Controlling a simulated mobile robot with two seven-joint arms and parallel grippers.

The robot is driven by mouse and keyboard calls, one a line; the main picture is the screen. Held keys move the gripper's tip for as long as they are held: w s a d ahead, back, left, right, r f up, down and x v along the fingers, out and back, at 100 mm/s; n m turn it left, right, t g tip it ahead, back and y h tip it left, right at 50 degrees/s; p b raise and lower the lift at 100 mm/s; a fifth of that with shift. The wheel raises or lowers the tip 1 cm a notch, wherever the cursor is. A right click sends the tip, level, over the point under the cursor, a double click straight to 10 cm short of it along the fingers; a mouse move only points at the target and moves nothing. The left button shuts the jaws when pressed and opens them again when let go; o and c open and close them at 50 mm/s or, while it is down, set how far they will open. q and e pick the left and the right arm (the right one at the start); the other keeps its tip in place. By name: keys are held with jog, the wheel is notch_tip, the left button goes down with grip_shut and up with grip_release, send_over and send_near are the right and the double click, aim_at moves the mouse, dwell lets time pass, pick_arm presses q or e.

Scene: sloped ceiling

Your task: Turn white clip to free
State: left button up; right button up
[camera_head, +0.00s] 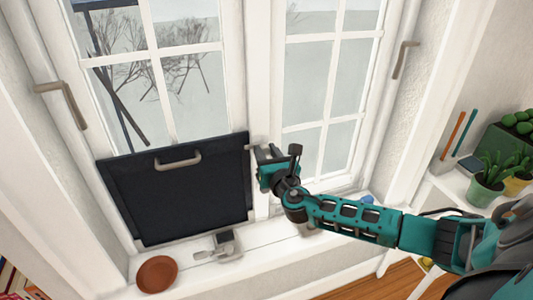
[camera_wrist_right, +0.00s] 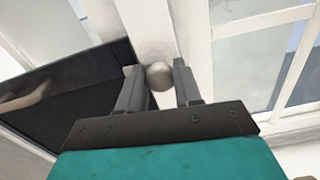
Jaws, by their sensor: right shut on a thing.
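A dark panel (camera_head: 182,190) with a beige handle (camera_head: 178,161) stands against the lower left window. The pale white clip (camera_head: 251,147) is on the white middle post at the panel's upper right corner. In the right wrist view the clip (camera_wrist_right: 160,76) shows as a rounded, greyish-white knob between the fingers, with a small pale part by the left finger at the panel's edge. My right gripper (camera_head: 266,155) is at the post and shut on the clip; its fingers hide part of it. The panel's edge also shows in the right wrist view (camera_wrist_right: 60,95). My left gripper is not in view.
A brown round dish (camera_head: 157,273) and a small grey-and-white object (camera_head: 223,241) are on the white sill below the panel. Window handles (camera_head: 404,58) stick out at both sides. Potted plants (camera_head: 488,183) stand on a shelf at the right.

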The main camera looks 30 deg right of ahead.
jog(key=m+b, duration=0.2)
jog(key=m, duration=0.2)
jog(key=shift+f+m, duration=0.15)
jog(key=shift+m, duration=0.15)
jog(key=m+b, duration=0.2)
jog(key=m, duration=0.3)
jog(key=shift+d+m, duration=0.1)
jog(key=shift+m, duration=0.2)
jog(key=shift+m+b, duration=0.35)
jog(key=shift+m, duration=1.35)
jog(key=shift+m+b, duration=0.3)
jog(key=shift+m, duration=1.2)
jog(key=o, duration=1)
